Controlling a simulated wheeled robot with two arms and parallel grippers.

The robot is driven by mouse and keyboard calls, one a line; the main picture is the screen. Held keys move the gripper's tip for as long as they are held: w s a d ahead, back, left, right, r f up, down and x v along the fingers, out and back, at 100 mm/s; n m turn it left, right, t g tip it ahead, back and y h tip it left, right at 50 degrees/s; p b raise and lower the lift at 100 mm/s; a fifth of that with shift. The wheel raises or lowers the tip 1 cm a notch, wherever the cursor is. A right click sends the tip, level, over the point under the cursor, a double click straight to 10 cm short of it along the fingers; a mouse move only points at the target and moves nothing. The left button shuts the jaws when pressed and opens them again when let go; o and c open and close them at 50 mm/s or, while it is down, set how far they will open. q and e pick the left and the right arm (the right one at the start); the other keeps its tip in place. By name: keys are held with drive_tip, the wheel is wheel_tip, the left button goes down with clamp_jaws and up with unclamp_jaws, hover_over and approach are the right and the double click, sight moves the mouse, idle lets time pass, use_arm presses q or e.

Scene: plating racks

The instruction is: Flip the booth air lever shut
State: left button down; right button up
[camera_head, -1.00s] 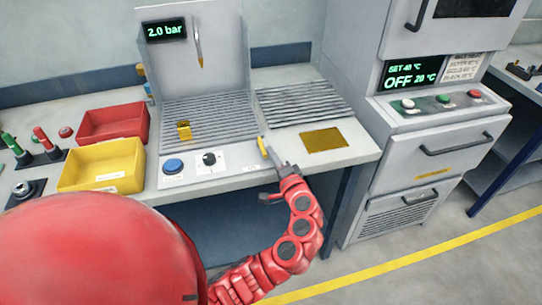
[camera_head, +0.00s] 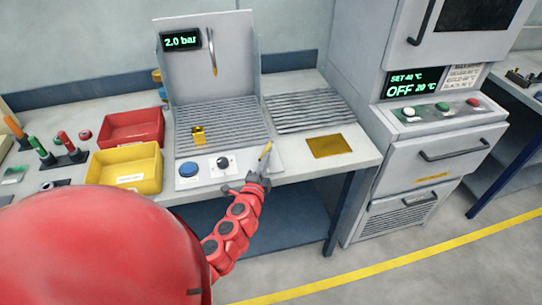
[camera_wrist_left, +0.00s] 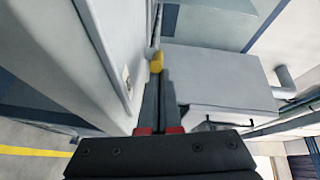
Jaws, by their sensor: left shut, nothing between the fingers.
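The booth air lever (camera_head: 265,152) shows as a small yellow handle at the front right corner of the booth (camera_head: 214,58), beside the control panel. It leans up and to the right in the head view. My left gripper (camera_head: 262,168) is just in front of it, fingers shut and empty, pointing at the lever. In the left wrist view the yellow lever end (camera_wrist_left: 156,62) is at the fingertips; whether they touch I cannot tell. The lever's base is hidden by the gripper. The booth display (camera_head: 181,41) reads 2.0 bar. My right gripper is not in view.
The front panel has a blue button (camera_head: 188,169) and a black knob (camera_head: 222,162). A yellow bin (camera_head: 125,180) and a red bin (camera_head: 133,142) stand to the left. A slatted rack (camera_head: 310,111) and a gold plate (camera_head: 328,147) lie to the right.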

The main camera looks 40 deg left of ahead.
use_arm(q)
drive_tip(key=shift+s+a+m+h, duration=0.2)
drive_tip(key=shift+a+m+h, duration=0.25)
drive_tip(key=shift+h, duration=0.15)
drive_tip(key=shift+a, duration=0.1)
drive_tip(key=shift+s+a+f, duration=0.1)
drive_tip(key=shift+a, duration=0.15)
drive_tip(key=shift+d, duration=0.1)
